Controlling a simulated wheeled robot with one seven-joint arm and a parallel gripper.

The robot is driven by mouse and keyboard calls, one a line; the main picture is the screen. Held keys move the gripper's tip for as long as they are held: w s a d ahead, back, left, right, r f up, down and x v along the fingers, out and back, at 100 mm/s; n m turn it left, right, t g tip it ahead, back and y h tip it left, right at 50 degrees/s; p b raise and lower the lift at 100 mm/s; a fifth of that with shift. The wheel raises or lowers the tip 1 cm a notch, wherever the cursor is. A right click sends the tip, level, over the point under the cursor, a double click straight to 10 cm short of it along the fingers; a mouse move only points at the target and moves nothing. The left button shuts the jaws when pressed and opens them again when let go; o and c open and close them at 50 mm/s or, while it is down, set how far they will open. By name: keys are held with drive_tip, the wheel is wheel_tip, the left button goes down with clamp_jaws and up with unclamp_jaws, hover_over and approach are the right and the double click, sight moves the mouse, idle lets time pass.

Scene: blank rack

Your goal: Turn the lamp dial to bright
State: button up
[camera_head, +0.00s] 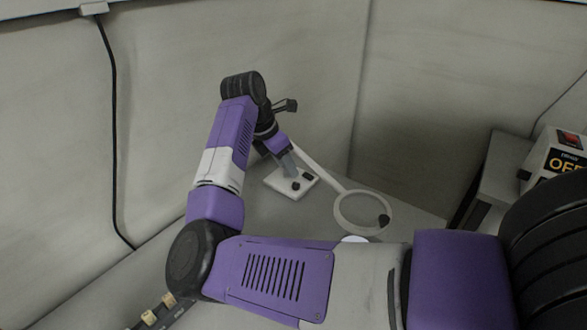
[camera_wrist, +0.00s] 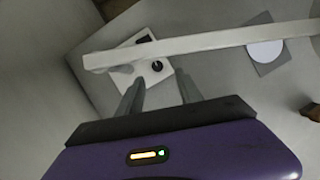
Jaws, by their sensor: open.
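The lamp has a pale base plate (camera_head: 283,187), a long white arm (camera_head: 318,168) and a round ring head (camera_head: 363,196). Two small dark controls show on the base in the head view; I cannot tell which is the dial. In the wrist view, a round dark knob (camera_wrist: 157,66) sits on the base (camera_wrist: 142,78) near the gap between my fingers. The lamp arm (camera_wrist: 215,41) crosses over the base and hides part of it. My gripper (camera_wrist: 160,84) is open with nothing between its fingers. In the head view my gripper (camera_head: 288,165) is over the base, partly hidden.
Pale walls close in behind and left. A box marked OFF with a red switch (camera_head: 569,139) stands at the right. A black cable (camera_head: 113,130) hangs down the left wall.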

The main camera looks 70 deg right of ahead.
sight(295, 184)
drive_tip(key=shift+m, duration=0.4)
drive_tip(key=x, duration=0.8)
drive_tip(key=shift+w+f, duration=0.1)
drive_tip(key=shift+w, duration=0.3)
drive_tip(key=shift+c, duration=0.2)
clamp_jaws()
